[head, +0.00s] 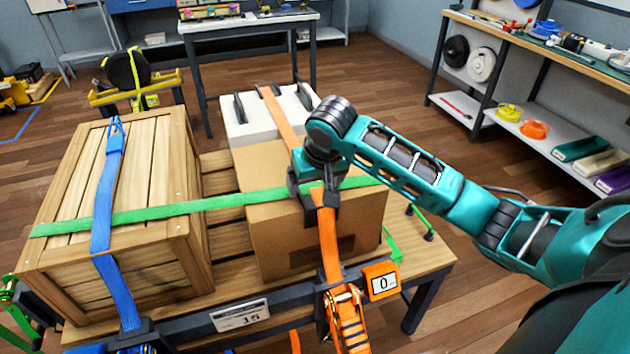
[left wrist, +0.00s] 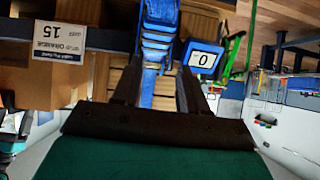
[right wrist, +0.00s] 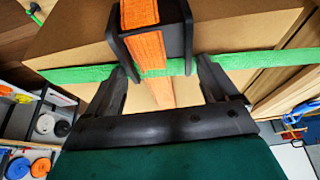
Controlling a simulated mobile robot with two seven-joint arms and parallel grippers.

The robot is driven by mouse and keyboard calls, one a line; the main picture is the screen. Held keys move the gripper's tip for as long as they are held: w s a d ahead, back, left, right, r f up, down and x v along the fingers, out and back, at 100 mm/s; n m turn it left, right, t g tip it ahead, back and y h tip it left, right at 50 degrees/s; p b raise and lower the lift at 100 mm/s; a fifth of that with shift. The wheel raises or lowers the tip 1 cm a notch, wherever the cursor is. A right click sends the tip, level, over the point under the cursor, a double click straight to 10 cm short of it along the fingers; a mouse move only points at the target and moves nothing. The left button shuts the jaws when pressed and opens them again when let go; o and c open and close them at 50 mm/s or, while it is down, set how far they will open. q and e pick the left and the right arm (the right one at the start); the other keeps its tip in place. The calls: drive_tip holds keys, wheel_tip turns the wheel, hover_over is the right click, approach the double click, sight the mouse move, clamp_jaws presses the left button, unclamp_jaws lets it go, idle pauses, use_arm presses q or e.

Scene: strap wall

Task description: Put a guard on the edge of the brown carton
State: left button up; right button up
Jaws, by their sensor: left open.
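The brown carton (head: 275,225) stands on the bench beside a wooden crate. An orange strap (head: 328,245) runs over its top and down its front; a green strap (head: 220,202) crosses it. A black guard (right wrist: 178,35) sits at the carton's top front edge with the orange strap running through it. My right gripper (right wrist: 165,65) has its fingers against the guard's two sides. In the head view the right gripper (head: 312,190) partly hides the guard. My left gripper (left wrist: 158,85) is open by a blue ratchet (left wrist: 160,35); it is outside the head view.
The slatted crate (head: 150,170) at left carries a blue strap (head: 104,205). An orange ratchet (head: 345,318) and a display reading 0 (head: 382,283) are at the bench's front, near a label reading 15 (head: 240,316). A white case (head: 265,115) stands behind the carton.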

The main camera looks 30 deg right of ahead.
drive_tip(key=shift+o, duration=1)
